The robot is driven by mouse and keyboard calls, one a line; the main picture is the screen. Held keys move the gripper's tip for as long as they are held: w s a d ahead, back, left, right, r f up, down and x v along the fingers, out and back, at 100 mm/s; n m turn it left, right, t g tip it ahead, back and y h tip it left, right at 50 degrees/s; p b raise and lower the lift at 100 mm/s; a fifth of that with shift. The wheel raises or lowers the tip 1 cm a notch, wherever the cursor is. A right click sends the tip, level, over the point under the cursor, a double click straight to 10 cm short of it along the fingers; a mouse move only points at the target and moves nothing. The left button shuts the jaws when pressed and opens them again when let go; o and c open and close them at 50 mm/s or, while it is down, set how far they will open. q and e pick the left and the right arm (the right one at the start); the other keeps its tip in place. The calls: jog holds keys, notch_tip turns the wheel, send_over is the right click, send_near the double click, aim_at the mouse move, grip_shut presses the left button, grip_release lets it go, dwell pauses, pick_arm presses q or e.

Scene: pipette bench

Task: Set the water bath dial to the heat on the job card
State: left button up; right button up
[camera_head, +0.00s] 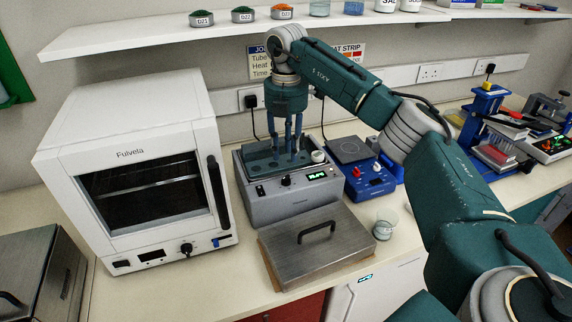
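The grey water bath (262,208) stands on the bench, uncovered, right of the oven. Its front panel has a small dark dial (286,181) and a lit green display (317,175), too small to read. My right gripper (289,150) points down above the bath's basin, behind the dial and apart from it. Its fingers hang downward; I cannot tell how far apart they are, and I see nothing held. The job card (259,62) on the wall is largely hidden by my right arm; only parts of "Tube", "Heat" and "Time" lines show. My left gripper is out of view.
A steel lid (290,268) with a black handle lies before the bath. A glass beaker (385,226) stands right of it. A white oven (150,190) is left, a blue hotplate (372,186) right. A shelf (150,36) with jars runs above. A heat strip card (354,50) is partly hidden.

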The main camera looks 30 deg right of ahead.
jog(key=shift+r, duration=1.7)
